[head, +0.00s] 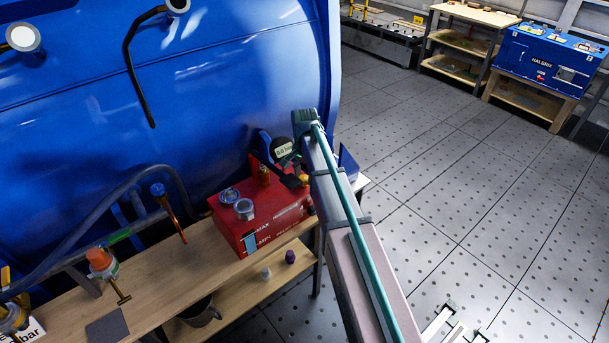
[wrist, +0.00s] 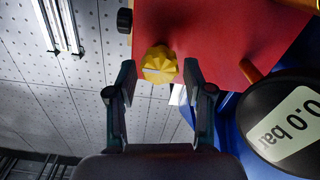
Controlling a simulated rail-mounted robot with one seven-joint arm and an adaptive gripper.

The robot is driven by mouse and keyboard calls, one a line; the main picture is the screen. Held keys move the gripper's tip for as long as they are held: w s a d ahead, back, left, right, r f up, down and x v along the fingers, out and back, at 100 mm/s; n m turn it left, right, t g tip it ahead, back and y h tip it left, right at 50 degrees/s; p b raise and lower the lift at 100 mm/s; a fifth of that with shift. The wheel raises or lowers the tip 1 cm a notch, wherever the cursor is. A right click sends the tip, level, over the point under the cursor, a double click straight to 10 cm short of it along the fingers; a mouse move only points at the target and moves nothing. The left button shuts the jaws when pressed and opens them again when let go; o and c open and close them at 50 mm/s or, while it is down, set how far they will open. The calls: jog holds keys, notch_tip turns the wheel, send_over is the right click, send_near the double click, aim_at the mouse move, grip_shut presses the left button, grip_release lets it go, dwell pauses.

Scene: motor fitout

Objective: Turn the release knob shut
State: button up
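The yellow knob (wrist: 160,64), likely the release knob, sits on the face of the red box (wrist: 230,30) in the wrist view; a pale line crosses it. In the head view the red box (head: 262,222) stands on the wooden bench, and the knob is small and partly hidden by my arm. My gripper (wrist: 158,72) is open, with one finger on each side of the knob and a visible gap to each. Whether the fingertips reach past the knob's front I cannot tell.
A round gauge reading 0.0 bar (wrist: 285,125) is close to the right finger. A black knob (wrist: 125,20) is on the box's edge. A blue tank (head: 220,90) stands behind the bench (head: 170,280). A metal can (head: 244,209) is on the box. The floor at right is open.

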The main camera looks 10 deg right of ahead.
aim_at(305, 177)
jog(key=shift+o, duration=0.3)
notch_tip(305, 177, up, 12)
dwell(0.6)
jog(key=shift+d, duration=0.1)
dwell(0.3)
